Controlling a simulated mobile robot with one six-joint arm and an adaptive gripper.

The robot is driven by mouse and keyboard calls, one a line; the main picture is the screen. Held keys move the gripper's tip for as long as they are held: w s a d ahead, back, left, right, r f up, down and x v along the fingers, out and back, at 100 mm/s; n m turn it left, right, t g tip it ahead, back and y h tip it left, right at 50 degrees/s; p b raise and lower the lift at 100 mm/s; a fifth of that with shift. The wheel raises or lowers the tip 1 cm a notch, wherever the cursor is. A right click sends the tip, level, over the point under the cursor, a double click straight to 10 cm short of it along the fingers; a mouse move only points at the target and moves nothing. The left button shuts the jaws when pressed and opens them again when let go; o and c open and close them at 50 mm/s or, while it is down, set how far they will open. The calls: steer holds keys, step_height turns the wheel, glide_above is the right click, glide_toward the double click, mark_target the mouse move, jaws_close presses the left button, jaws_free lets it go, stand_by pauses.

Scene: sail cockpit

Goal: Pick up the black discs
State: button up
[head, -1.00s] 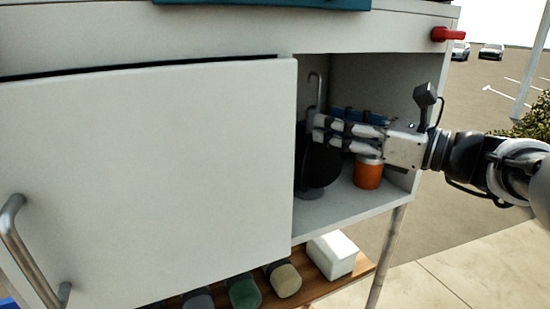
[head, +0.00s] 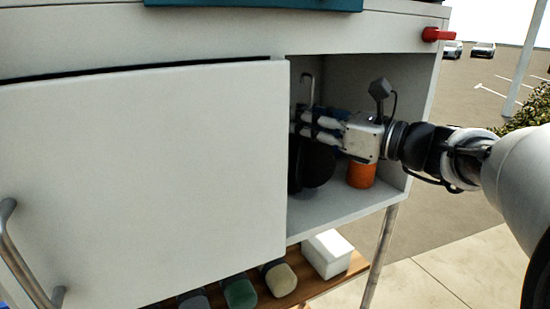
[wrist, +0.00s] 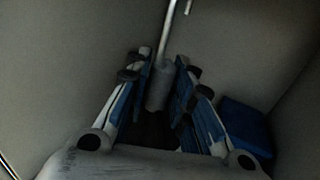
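The black discs (head: 318,165) stand upright in the open right part of the cabinet, partly hidden by the white door panel and my gripper. A thin metal rod with a hooked top (head: 308,88) rises beside them. My gripper (head: 303,125) reaches in from the right, just above the discs, with its fingertips at the door panel's edge. In the wrist view, the fingers (wrist: 156,75) stand apart on either side of a grey sleeve (wrist: 157,88) on the rod, with gaps visible. The discs are too dark to make out in the wrist view.
An orange container (head: 361,175) stands on the compartment floor below my gripper. A blue object (wrist: 245,125) lies to the right in the wrist view. The white door panel (head: 140,180) covers the left part. A white box (head: 327,254) sits on the lower shelf.

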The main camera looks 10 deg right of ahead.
steer(key=shift+f, duration=0.1)
jaws_close()
stand_by(0.3)
